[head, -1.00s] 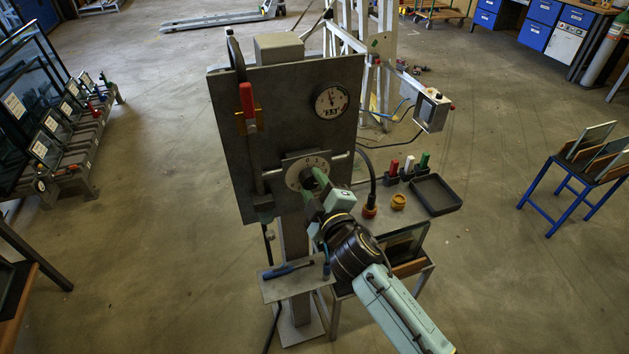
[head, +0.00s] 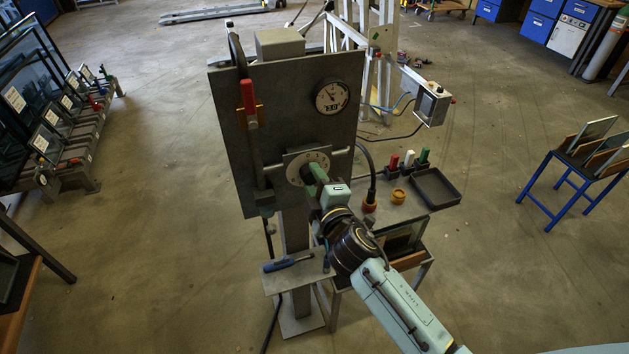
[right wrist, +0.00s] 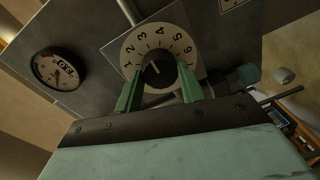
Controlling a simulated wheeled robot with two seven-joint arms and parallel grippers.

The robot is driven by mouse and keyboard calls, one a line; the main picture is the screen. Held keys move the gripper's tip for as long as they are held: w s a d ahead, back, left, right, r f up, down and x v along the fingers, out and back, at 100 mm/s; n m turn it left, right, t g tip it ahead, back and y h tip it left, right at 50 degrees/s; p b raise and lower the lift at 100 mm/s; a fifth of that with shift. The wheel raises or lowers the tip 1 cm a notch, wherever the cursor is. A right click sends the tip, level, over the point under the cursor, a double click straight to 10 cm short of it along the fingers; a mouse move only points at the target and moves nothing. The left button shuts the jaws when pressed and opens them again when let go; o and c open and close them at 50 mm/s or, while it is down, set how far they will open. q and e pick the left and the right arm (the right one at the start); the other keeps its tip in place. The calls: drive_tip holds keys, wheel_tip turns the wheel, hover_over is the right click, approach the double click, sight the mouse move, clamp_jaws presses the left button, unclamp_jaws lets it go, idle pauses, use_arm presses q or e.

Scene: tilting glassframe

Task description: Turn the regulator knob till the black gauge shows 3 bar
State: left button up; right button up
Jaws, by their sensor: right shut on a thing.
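The regulator knob (right wrist: 157,72) is black with a white line and sits in a pale numbered dial (right wrist: 128,54) on a grey panel (head: 245,180). The dial also shows in the head view (head: 293,171). My right gripper (right wrist: 160,84) is shut on the knob, one green finger on each side; in the head view (head: 316,176) the fingers partly hide it. The black gauge (head: 331,96) is round with a pale face, upper right on the panel; its small readout looks like 3.0, but is hard to read. The gauge shows turned in the right wrist view (right wrist: 58,70). My left gripper is not in view.
A red-handled lever (head: 248,103) stands left on the panel. A small shelf with a blue-handled tool (head: 287,263) is below. A side table right of the panel bears a black tray (head: 436,188) and red, white and green handles. Open floor lies left of the panel.

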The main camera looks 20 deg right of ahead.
drive_tip(key=o, duration=1)
drive_tip(key=s, duration=0.9)
drive_tip(key=s+d+r+b, duration=0.1)
drive_tip(key=s, duration=0.3)
drive_tip(key=shift+s, duration=0.15)
drive_tip(key=shift+f, duration=0.1)
drive_tip(key=s+d+f+m+g+b, duration=0.1)
drive_tip(key=s+f+m+g, duration=0.15)
drive_tip(key=f, duration=0.95)
drive_tip(key=s+d+f+m+g+b, duration=0.1)
drive_tip(key=s+f+g, duration=0.25)
drive_tip(key=f, duration=0.75)
drive_tip(key=s+f+m+g+b, duration=0.1)
drive_tip(key=s+f+m+g, duration=0.15)
drive_tip(key=f, duration=0.95)
drive_tip(key=s+d+f+m+g, duration=0.2)
drive_tip(key=s+f, duration=0.4)
drive_tip(key=s, duration=0.3)
drive_tip(key=s+d+f+m+g+b, duration=0.1)
drive_tip(key=s+d+f+m+g, duration=0.1)
drive_tip(key=s+f, duration=0.5)
drive_tip(key=s+d+f+m+g+h+b, duration=0.1)
drive_tip(key=s+d+f+m+g, duration=0.1)
drive_tip(key=s+f, duration=0.4)
drive_tip(key=shift+s+d+f+m+g, duration=0.15)
drive_tip(key=shift+s+m+g, duration=0.3)
drive_tip(key=shift+s, duration=1)
drive_tip(key=shift+s+d+m+g, duration=0.2)
drive_tip(key=shift+s+g, duration=0.3)
drive_tip(key=shift+s, duration=0.95)
